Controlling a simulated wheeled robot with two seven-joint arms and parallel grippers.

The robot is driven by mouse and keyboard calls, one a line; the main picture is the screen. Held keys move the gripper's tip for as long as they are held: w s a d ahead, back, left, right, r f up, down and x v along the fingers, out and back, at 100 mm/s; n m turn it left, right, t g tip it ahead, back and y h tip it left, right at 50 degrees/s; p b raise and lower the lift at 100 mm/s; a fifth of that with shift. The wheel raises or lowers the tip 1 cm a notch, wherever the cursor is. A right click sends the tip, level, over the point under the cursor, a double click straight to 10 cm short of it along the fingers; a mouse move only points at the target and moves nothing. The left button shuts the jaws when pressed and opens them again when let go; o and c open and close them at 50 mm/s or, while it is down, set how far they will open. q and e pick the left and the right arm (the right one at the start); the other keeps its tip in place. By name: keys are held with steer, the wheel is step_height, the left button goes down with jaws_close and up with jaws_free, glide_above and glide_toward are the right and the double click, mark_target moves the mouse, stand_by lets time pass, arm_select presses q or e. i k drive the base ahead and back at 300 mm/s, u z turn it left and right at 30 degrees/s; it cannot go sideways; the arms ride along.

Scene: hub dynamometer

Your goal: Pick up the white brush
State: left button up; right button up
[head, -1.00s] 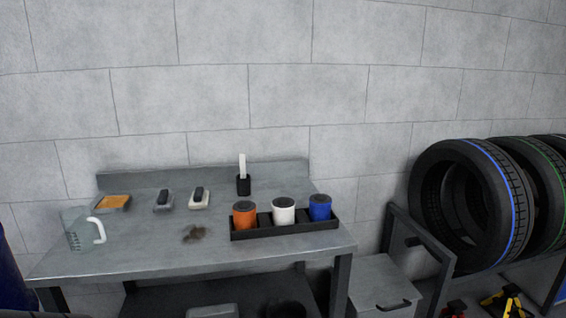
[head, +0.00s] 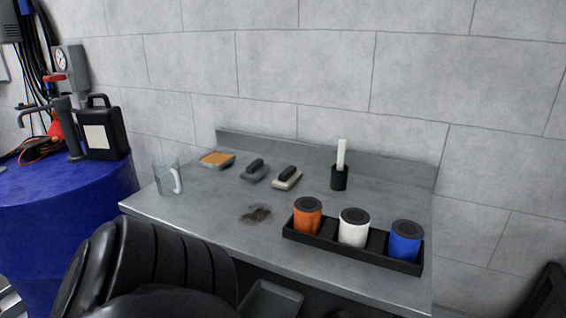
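The white brush (head: 287,178) lies on the grey workbench (head: 210,220), with a pale body and a black handle on top. A similar grey brush (head: 254,171) lies just to its left. Neither of my grippers is in view. Nothing touches the white brush.
A black holder with a white stick (head: 339,177) stands right of the brush. A black tray (head: 323,243) holds orange, white and blue cans in front. A clear jug (head: 167,178) and an orange-topped block (head: 216,159) are left. A black ribbed shape covers the lower left.

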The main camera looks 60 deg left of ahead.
mark_target(342, 143)
steer(key=u, duration=2.5)
